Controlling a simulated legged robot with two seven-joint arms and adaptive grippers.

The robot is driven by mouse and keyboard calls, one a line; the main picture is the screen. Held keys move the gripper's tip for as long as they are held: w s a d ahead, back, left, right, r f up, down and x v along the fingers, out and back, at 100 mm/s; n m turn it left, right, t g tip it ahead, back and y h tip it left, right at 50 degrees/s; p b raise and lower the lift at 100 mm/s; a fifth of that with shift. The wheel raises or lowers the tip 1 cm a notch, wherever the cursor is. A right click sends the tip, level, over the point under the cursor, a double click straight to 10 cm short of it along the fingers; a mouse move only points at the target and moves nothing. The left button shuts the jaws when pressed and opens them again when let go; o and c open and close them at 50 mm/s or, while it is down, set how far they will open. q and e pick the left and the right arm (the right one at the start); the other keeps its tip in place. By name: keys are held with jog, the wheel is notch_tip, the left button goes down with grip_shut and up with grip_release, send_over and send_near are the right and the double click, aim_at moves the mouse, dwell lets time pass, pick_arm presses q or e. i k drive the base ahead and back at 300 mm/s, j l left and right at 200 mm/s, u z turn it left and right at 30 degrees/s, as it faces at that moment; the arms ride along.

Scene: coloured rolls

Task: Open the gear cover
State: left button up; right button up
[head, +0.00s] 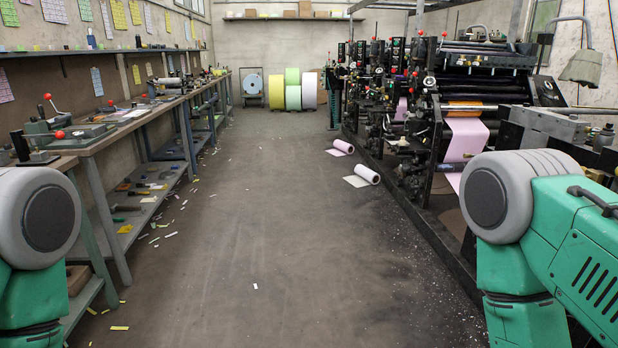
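A long black printing press (483,60) stands along the right side, with several black knobs and red-tipped levers. A pink paper web (466,140) runs down its near end. I cannot tell which part of the press, if any, is the gear cover, or whether it is open. Both my green and grey arms show at the lower left and lower right corners. Neither gripper is in view.
A long workbench (95,143) with tools and red-knobbed devices lines the left wall. A pink roll (343,146) and a white roll (367,175) lie on the floor near the press. Large yellow (276,92) and green rolls (293,97) stand at the back. The middle aisle is clear except for paper scraps.

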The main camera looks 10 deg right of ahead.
aim_at(411, 121)
jog(key=i+z, duration=0.2)
jog(key=i, duration=0.5)
jog(key=i+z, duration=0.2)
jog(key=i, duration=0.45)
jog(key=i+j+z, duration=0.2)
jog(key=i, duration=0.45)
jog(key=i+z, duration=0.15)
jog(key=i, duration=0.4)
jog(key=i+z, duration=0.2)
jog(key=i, duration=0.35)
jog(key=i+j+z, duration=0.15)
jog(key=i, duration=0.35)
jog(key=i+j+z, duration=0.15)
jog(key=i, duration=0.4)
jog(key=j, duration=0.05)
